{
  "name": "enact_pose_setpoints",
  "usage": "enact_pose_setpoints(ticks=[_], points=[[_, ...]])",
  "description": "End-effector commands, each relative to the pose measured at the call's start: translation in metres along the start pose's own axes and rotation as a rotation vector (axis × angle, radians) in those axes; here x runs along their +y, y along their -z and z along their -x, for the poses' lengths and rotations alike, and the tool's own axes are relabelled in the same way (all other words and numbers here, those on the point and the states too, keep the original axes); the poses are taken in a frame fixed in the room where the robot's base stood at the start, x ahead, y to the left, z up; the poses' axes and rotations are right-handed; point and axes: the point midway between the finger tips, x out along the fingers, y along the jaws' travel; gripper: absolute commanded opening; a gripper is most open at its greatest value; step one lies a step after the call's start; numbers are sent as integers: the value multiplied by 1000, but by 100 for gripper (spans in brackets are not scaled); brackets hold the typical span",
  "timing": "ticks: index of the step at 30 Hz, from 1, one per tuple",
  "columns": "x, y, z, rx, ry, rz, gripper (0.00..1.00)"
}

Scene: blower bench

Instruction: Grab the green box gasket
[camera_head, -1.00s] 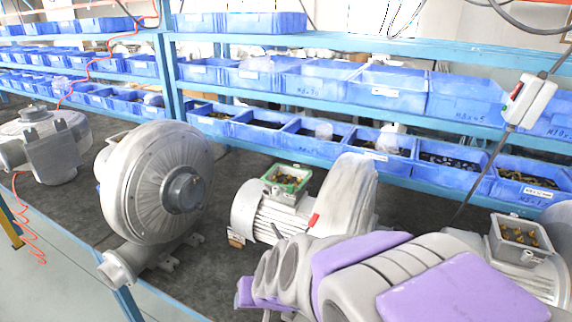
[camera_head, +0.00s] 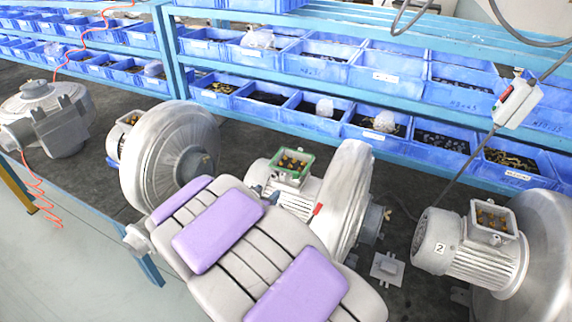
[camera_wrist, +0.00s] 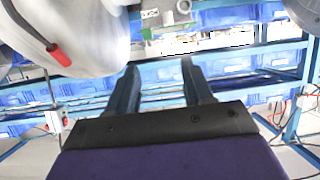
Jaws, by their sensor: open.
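The green box gasket (camera_head: 308,163) is a thin green rim on the open terminal box of the middle blower's motor (camera_head: 299,200) in the head view. Several brass-coloured terminals show inside the rim. My gripper (camera_wrist: 160,66) shows in the wrist view with two dark fingers spread apart and nothing between them. A small green patch (camera_wrist: 147,34), perhaps the gasket, shows beyond the fingertips, apart from them. In the head view my grey and purple arm lies in front of the motor, covering its lower part; the fingers cannot be made out there.
The middle blower's pale housing (camera_head: 345,195) stands right of the gasket. Another blower (camera_head: 178,155) stands left, and motor 2 (camera_head: 462,250) stands right. A small grey part (camera_head: 387,268) lies on the dark bench. Blue bins (camera_head: 315,122) line the shelves behind.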

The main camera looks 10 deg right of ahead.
Motion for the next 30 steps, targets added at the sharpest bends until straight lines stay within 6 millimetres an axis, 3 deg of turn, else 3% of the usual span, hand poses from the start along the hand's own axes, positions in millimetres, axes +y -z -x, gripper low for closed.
enact_pose_setpoints(ticks=[4, 9, 20, 26, 30], points=[[14, 4, -33, -6, -7, -9, 51], [14, 4, -60, -7, -4, -11, 51], [-6, -2, -94, 2, -3, 2, 51], [3, 0, -106, -4, -1, -5, 51], [14, 4, -126, -7, -4, -9, 51]])
